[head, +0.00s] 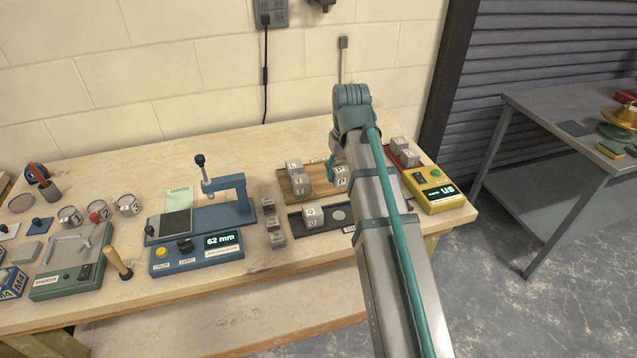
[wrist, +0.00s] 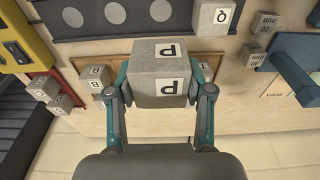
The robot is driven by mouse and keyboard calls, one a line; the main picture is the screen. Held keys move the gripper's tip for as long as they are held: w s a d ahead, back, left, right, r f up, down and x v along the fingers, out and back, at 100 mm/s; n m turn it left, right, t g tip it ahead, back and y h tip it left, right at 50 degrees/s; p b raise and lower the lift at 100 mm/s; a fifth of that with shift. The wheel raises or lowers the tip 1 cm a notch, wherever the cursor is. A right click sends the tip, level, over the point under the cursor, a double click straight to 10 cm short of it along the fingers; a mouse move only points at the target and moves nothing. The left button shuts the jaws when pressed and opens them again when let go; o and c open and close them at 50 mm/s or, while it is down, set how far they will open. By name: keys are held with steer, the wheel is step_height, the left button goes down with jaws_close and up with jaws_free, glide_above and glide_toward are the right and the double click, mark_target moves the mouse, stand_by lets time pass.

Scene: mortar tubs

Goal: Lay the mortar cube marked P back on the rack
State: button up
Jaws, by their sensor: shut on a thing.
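The grey mortar cube marked P (wrist: 158,72) is between the fingers of my gripper (wrist: 160,88), which is shut on it. Two of its faces show the letter P, upside down in the wrist view. In the head view the P cube (head: 342,176) shows beside my arm, over the right part of the wooden rack (head: 287,188). Other cubes stand on the rack's left part (head: 300,183). In the wrist view the held cube hides much of the rack (wrist: 118,53). I cannot tell whether it touches the rack.
A dark plate (head: 341,214) with round marks lies in front of the rack, with a cube marked Q (wrist: 213,17) on it. A red tray with cubes (head: 409,158) and a yellow meter (head: 440,192) stand right. A blue device (head: 215,216) and small blocks (head: 273,223) stand left.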

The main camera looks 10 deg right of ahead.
steer(key=w+f+p, duration=0.2)
steer(key=w+f, duration=0.1)
steer(key=w, duration=0.5)
glide_toward(324, 185)
steer(key=shift+s+d+f+p, duration=0.1)
steer(key=shift+s+f+p, duration=0.15)
steer(key=shift+f+p, duration=0.3)
steer(key=shift+w+f, duration=0.4)
steer(key=shift+f, duration=0.25)
steer(key=shift+w+f+p, duration=0.15)
steer(key=shift+f+p, duration=0.2)
steer(key=shift+f, duration=1.4)
steer(key=shift+f, duration=0.15)
steer(key=o, duration=1.4)
steer(key=r, duration=0.4)
steer(key=s+r+b, duration=0.1)
steer(key=r, duration=0.3)
steer(key=r+b, duration=0.1)
steer(key=r, duration=0.3)
steer(key=shift+s+r, duration=0.15)
steer(key=shift+s, duration=0.1)
